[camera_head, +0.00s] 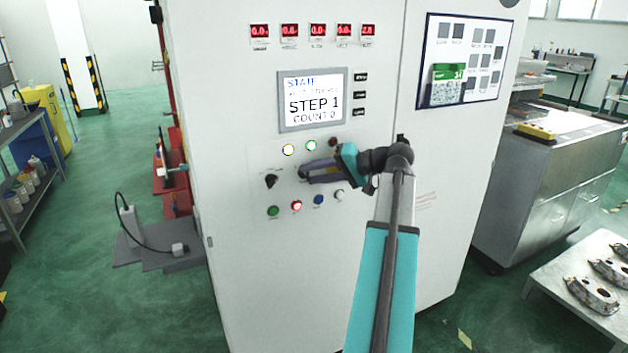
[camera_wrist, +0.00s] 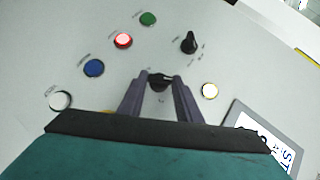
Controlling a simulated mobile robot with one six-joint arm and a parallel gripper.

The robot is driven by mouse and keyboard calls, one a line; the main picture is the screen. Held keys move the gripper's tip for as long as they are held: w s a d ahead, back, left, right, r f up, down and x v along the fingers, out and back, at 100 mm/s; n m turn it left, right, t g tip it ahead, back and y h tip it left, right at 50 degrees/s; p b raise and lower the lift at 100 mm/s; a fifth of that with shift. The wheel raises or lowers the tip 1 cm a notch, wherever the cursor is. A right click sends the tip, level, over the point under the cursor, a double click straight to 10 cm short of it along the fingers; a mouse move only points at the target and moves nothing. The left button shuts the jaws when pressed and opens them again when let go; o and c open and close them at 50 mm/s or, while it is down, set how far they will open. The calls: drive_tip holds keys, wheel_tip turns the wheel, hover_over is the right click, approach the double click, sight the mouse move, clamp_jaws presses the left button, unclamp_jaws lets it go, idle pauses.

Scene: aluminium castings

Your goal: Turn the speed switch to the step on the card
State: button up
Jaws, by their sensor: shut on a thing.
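My gripper (camera_head: 306,173) reaches the front of the white cabinet, and its fingers are shut on a dark rotary switch (camera_wrist: 159,81), shown between the fingertips in the wrist view (camera_wrist: 160,84). In the head view the fingers mostly hide this switch. Its label is too small to read, and I cannot tell its pointer's exact direction. A second black rotary switch (camera_head: 270,181) sits to its left, also seen in the wrist view (camera_wrist: 189,43). The display (camera_head: 312,101) reads "STEP 1" and "COUNT 0". A green card (camera_head: 447,73) hangs on the dark-framed board; its figure is not clearly legible.
Close around the gripped switch are a lit yellow lamp (camera_head: 288,149), a green lamp (camera_head: 311,146), and a row with a green button (camera_head: 273,211), a lit red one (camera_head: 296,206) and a blue one (camera_head: 318,200). A table with castings (camera_head: 592,295) stands at the right.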

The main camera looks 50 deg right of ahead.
drive_tip(key=shift+a+r+n+g+h+b, duration=0.2)
drive_tip(key=shift+n+g+h+b, duration=0.25)
drive_tip(key=shift+n+g+h, duration=0.2)
drive_tip(key=shift+h, duration=0.25)
drive_tip(key=o, duration=1)
drive_tip(key=shift+o, duration=0.2)
drive_tip(key=p+v, duration=0.4)
drive_tip(key=v, duration=0.9)
drive_tip(key=shift+s+r+p, duration=0.25)
drive_tip(key=shift+p, duration=0.1)
drive_tip(key=shift+w, duration=0.1)
